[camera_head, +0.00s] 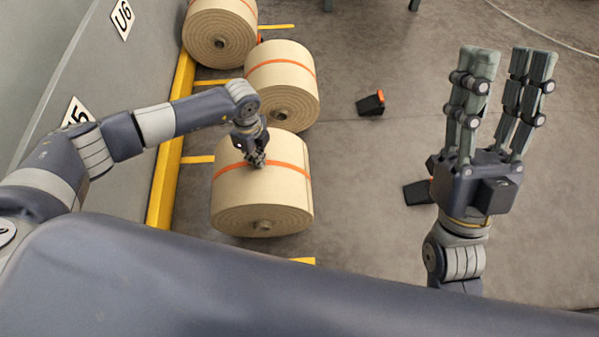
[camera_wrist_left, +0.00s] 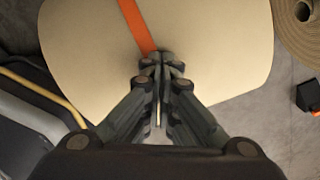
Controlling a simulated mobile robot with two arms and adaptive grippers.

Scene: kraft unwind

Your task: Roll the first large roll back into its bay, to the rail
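Several large kraft rolls with orange bands lie on the floor along a yellow rail (camera_head: 160,190). The nearest roll (camera_head: 262,200) lies a little to the right of the rail, with a gap of floor between them. My left gripper (camera_head: 256,160) is over the top of this roll, fingers pointing down by the orange band. In the left wrist view its fingertips (camera_wrist_left: 160,62) are together in front of the roll (camera_wrist_left: 210,50); I cannot tell if they touch it. My right gripper (camera_head: 503,60) is raised at the right, its fingers apart and empty.
A middle roll (camera_head: 283,80) and a far roll (camera_head: 219,30) lie beyond. Yellow floor marks (camera_head: 198,159) separate the bays. A black and orange wedge (camera_head: 371,103) lies on the floor; another dark one (camera_head: 417,192) is partly behind my right gripper. Open floor lies between.

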